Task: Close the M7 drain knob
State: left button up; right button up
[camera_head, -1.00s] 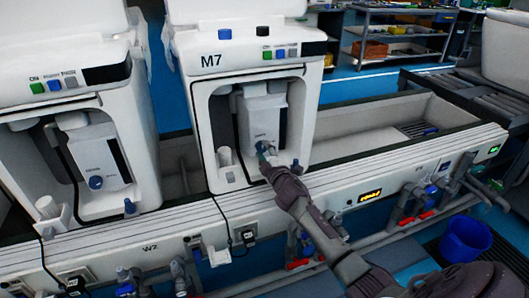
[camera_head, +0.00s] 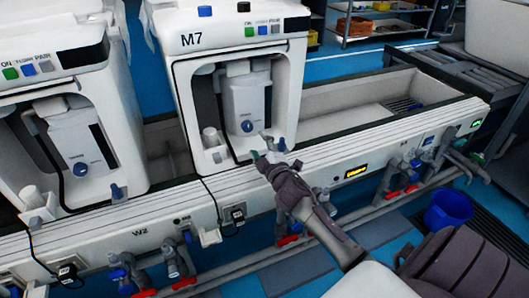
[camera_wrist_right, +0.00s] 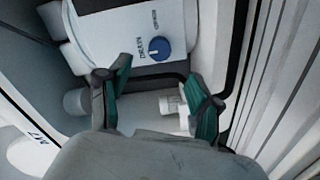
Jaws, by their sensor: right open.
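The M7 unit (camera_head: 240,50) is a white housing with an open bay. Inside the bay is a white box (camera_head: 246,95) with a round blue drain knob (camera_head: 247,126) on its lower front. In the right wrist view the blue knob (camera_wrist_right: 159,48) sits beside the printed word DRAIN, beyond the fingertips and between them. My right gripper (camera_head: 262,157) is at the lower front edge of the bay, below and slightly right of the knob. In the wrist view its two teal-padded fingers (camera_wrist_right: 157,98) are apart with nothing between them, not touching the knob. My left gripper is not in view.
A second blue knob (camera_head: 281,144) is at the bay's lower right, close to my gripper. A white cup-like part (camera_head: 211,137) stands at the bay's left. A neighbouring unit (camera_head: 75,130) stands left. A long trough (camera_head: 375,108) extends right. Pipes and a blue bucket (camera_head: 449,210) are below.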

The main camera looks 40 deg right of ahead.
jog(key=v, duration=0.4)
dwell(0.5)
